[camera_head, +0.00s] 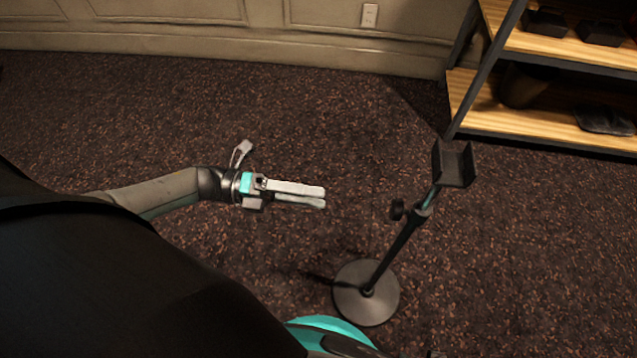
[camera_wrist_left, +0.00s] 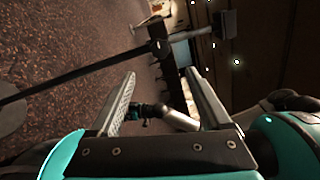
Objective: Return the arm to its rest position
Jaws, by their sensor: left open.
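My left arm (camera_head: 155,192) comes in from the left in the head view, over the brown carpet. My left gripper (camera_head: 324,197) points right, in the air left of a black stand. In the left wrist view its two fingers (camera_wrist_left: 165,85) are apart, with nothing between them. My right gripper does not show in the head view.
The black stand has a round base (camera_head: 366,293), a slanted pole (camera_head: 396,248) and a cradle top (camera_head: 453,166). It also shows in the left wrist view (camera_wrist_left: 85,68). A wooden shelf (camera_head: 520,122) stands at the upper right. The carpet (camera_head: 120,110) behind the arm is clear.

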